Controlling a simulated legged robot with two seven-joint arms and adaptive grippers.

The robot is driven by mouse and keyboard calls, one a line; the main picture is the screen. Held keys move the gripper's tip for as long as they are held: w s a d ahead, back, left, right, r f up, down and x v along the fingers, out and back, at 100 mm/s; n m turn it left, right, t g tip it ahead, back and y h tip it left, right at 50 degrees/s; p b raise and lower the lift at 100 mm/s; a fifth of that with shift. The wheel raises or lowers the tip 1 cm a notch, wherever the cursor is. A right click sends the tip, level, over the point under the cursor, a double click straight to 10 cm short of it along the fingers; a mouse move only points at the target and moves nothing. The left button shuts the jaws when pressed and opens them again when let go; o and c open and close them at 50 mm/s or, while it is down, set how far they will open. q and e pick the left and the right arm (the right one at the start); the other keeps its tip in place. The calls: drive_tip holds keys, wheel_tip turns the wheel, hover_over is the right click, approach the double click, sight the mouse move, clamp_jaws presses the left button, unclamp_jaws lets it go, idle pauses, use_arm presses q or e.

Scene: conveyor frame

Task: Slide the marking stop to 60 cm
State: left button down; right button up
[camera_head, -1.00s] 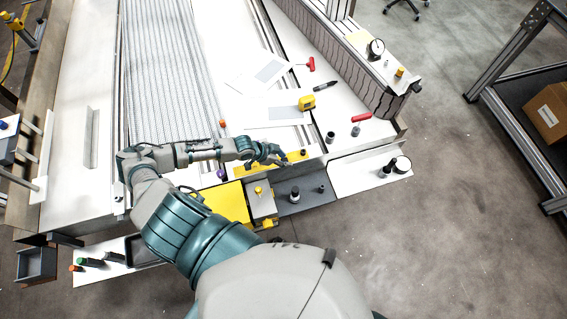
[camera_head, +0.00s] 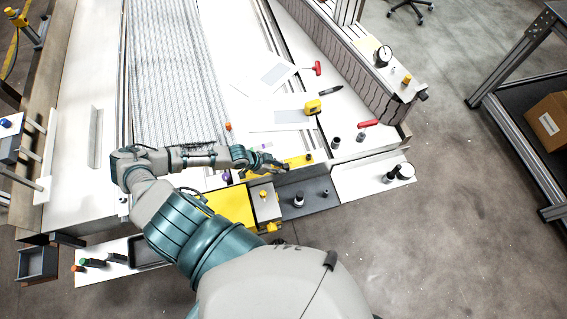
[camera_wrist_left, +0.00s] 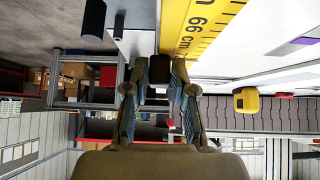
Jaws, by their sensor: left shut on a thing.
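The yellow scale strip (camera_head: 298,160) lies along the near edge of the white table. In the left wrist view the scale (camera_wrist_left: 205,28) shows a "66 cm" mark close to my fingertips. My left gripper (camera_head: 281,167) is over the strip, left of a small dark knob (camera_head: 309,157) at its right end. In the wrist view my left gripper (camera_wrist_left: 160,72) is shut on a dark block, which I take to be the marking stop (camera_wrist_left: 160,68). The stop's pointer is hidden. My right gripper is in no view.
A yellow tape measure (camera_head: 313,107), white sheets (camera_head: 275,119), a black marker (camera_head: 330,90) and a red-handled tool (camera_head: 317,68) lie behind the strip. Dark cylinders (camera_head: 335,142) stand to the right.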

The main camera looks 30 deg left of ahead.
sight(269, 175)
use_arm(q)
drive_tip(key=shift+s+a+f, duration=0.25)
drive_tip(key=shift+s+a, duration=0.15)
drive_tip(key=shift+s, duration=0.15)
drive_tip(key=shift+s+a, duration=0.15)
drive_tip(key=shift+s, duration=0.05)
drive_tip(key=shift+s+a+r+p, duration=0.1)
drive_tip(key=shift+s+a+p, duration=0.1)
drive_tip(key=shift+s+p, duration=0.25)
drive_tip(key=shift+s+a, duration=1.1)
drive_tip(key=shift+a, duration=0.05)
drive_tip(key=shift+s+a, duration=0.1)
drive_tip(key=shift+r, duration=0.1)
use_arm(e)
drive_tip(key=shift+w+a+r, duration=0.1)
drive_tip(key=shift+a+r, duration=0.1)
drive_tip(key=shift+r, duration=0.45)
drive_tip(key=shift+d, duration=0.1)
